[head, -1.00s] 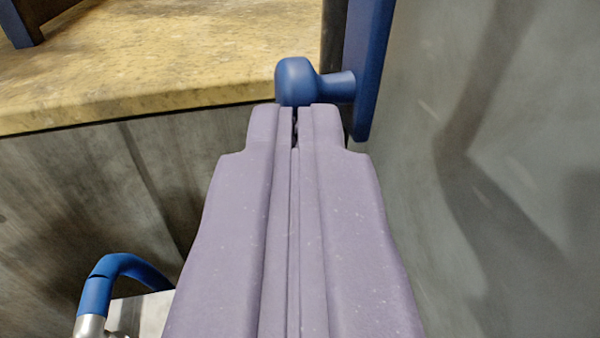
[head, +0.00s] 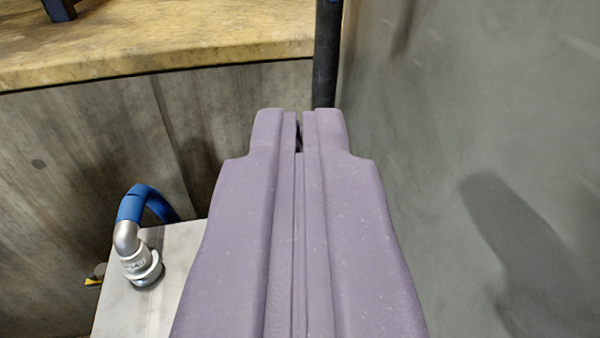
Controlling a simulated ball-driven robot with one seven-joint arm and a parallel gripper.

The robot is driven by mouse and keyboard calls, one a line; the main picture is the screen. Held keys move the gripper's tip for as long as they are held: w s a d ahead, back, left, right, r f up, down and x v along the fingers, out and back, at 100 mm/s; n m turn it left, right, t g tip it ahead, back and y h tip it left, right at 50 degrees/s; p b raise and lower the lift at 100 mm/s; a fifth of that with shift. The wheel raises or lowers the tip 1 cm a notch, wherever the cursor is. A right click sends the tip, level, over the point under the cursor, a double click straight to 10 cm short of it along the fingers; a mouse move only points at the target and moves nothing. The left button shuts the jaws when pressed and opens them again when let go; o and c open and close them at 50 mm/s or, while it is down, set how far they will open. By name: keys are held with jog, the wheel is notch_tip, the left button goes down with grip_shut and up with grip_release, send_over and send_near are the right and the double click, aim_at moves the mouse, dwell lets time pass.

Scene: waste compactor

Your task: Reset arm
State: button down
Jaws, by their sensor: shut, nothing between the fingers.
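My gripper (head: 299,118) is the purple pair of fingers in the middle of the head view, pointing away from the camera. The fingers are shut with nothing between them. Its tips are in front of the wooden panel below a yellowish worktop and touch nothing that I can see.
The yellowish worktop (head: 160,45) runs along the top left above a grey wooden panel (head: 60,160). A grey wall (head: 480,120) stands close on the right. A dark vertical post (head: 326,60) is beyond the tips. A blue hose (head: 135,205) with a metal fitting (head: 138,262) sits on a pale surface (head: 125,312) at lower left.

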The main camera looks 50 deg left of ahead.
jog(key=shift+s+d, duration=0.15)
jog(key=shift+d, duration=0.05)
dwell(0.3)
jog(key=s+a+r+m+g+h, duration=0.1)
jog(key=s+a+r+m+h, duration=0.1)
jog(key=s+a+h, duration=0.3)
jog(key=s+a+r+m+h, duration=0.1)
jog(key=a+r+h, duration=0.15)
jog(key=a, duration=0.45)
jog(key=s+d+r+m+t+h, duration=0.3)
jog(key=s+r+m, duration=0.1)
jog(key=s+r, duration=0.5)
jog(key=s+d+r+m+t+h, duration=0.3)
jog(key=s+r+m, duration=0.1)
jog(key=s+r, duration=0.6)
jog(key=shift+r, duration=0.35)
